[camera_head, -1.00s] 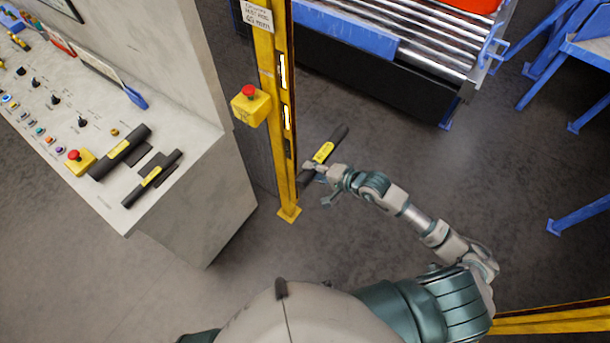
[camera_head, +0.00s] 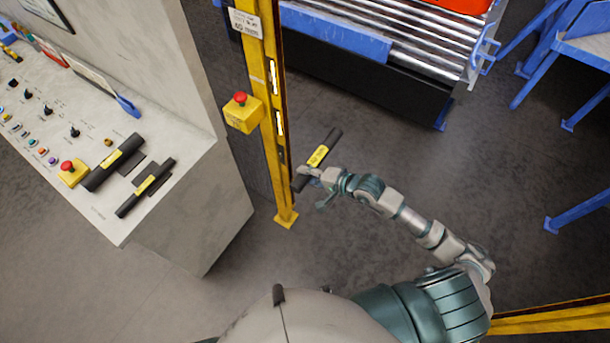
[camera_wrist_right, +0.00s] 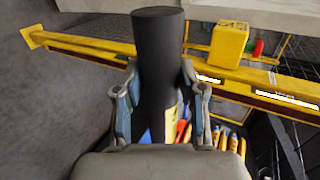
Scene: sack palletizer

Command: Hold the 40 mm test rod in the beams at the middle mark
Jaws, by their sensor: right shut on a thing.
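My right gripper (camera_head: 312,176) is shut on a black test rod (camera_head: 329,141) with a yellow label, near the rod's lower end. The rod is tilted and held beside the yellow light-curtain post (camera_head: 266,105), just right of it in the head view. In the right wrist view the rod (camera_wrist_right: 158,50) stands between the two fingers of my right gripper (camera_wrist_right: 163,105), with the post (camera_wrist_right: 120,50) behind it. Lit strips show on the post. Whether the rod is in the beams or at the middle mark, I cannot tell. My left gripper is not in view.
Two more black rods with yellow labels, a thicker one (camera_head: 113,162) and a thinner one (camera_head: 146,188), lie on the console (camera_head: 190,170). A yellow box with a red button (camera_head: 242,113) juts from the post. A roller conveyor (camera_head: 345,35) stands behind.

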